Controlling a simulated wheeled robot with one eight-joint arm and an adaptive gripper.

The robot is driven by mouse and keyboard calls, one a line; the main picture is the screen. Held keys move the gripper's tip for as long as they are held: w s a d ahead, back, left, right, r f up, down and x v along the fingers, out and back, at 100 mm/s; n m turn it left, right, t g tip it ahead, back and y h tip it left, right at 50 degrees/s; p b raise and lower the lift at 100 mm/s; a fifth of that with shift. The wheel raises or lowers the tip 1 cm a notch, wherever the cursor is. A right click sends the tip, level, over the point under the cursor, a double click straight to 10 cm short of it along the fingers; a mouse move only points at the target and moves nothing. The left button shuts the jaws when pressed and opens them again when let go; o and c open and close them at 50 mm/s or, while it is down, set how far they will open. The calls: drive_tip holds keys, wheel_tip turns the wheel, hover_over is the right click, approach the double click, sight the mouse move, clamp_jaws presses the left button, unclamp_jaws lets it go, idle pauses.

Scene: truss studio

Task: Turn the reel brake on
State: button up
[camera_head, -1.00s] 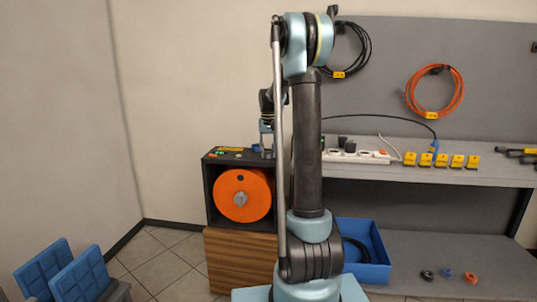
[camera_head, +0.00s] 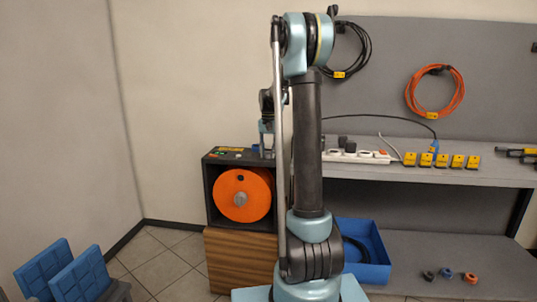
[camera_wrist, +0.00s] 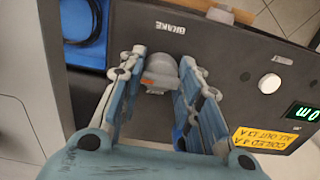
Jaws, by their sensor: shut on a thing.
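The reel unit (camera_head: 211,188) is a dark box on a wooden cabinet, with an orange reel (camera_head: 257,189) in its open front. My gripper (camera_wrist: 160,66) is over its top panel (camera_wrist: 235,62), with one blue-grey finger on each side of a grey brake knob (camera_wrist: 161,74). The gripper is shut on this knob. A white label (camera_wrist: 171,28) reading BRAKE lies beside it. The knob's lower part and its exact turn are partly hidden by the fingers. In the head view, my arm hides the right side of the unit.
The panel also has a round white button (camera_wrist: 269,83), a green-lit display (camera_wrist: 303,111) and a yellow label (camera_wrist: 262,138). A blue bin (camera_head: 376,272) stands to the right, below a bench with a power strip (camera_head: 362,156). The floor at left front has blue folded panels (camera_head: 80,278).

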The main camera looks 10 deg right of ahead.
drive_tip(key=o, duration=1)
drive_tip(key=shift+o, duration=0.2)
drive_tip(key=shift+r, duration=0.1)
wheel_tip(320, 180, up, 12)
